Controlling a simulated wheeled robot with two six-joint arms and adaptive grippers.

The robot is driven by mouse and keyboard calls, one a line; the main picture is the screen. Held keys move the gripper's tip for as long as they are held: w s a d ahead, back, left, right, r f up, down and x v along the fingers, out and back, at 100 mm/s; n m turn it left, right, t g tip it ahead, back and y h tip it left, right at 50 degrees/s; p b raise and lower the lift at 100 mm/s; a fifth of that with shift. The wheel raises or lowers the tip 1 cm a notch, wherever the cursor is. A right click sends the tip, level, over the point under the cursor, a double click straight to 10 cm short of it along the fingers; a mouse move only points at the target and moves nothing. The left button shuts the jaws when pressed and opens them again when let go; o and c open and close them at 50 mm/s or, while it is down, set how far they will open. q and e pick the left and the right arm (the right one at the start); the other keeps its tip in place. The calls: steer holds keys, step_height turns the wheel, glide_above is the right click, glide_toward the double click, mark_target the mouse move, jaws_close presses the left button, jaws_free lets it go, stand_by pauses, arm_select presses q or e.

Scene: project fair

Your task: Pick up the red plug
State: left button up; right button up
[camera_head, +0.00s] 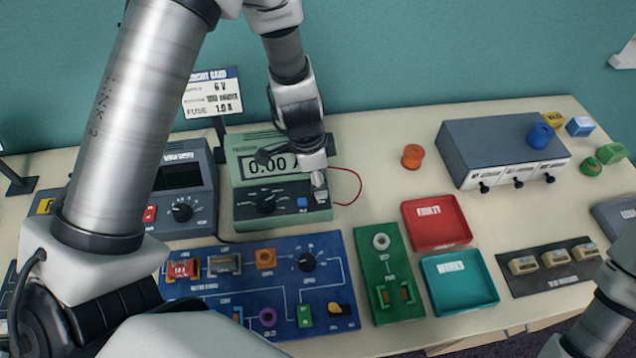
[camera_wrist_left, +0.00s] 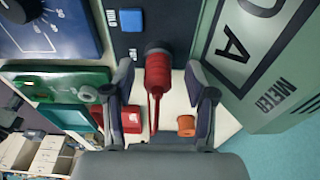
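The red plug (camera_wrist_left: 157,72) shows in the left wrist view, seated at the dark front face of the meter (camera_wrist_left: 275,50), with a red lead running from it. My left gripper (camera_wrist_left: 160,66) is open, with one finger on each side of the plug and a visible gap on both sides. In the head view my left gripper (camera_head: 318,186) is at the lower right of the green meter (camera_head: 245,190). There the plug is hidden behind the gripper, and only the thin red lead (camera_head: 358,188) shows. My right gripper is out of view; only part of its arm shows at lower right.
A blue panel (camera_head: 215,288) and a green board (camera_head: 382,250) lie in front of the meter. A red tray (camera_head: 462,237) and a teal tray (camera_head: 488,300) are to the right. An orange spool (camera_head: 412,157) and a grey box (camera_head: 500,135) stand behind. The table between them is clear.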

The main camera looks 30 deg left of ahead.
arm_select(q)
steer(key=shift+s+r, duration=0.1)
steer(key=shift+s, duration=0.05)
jaws_close()
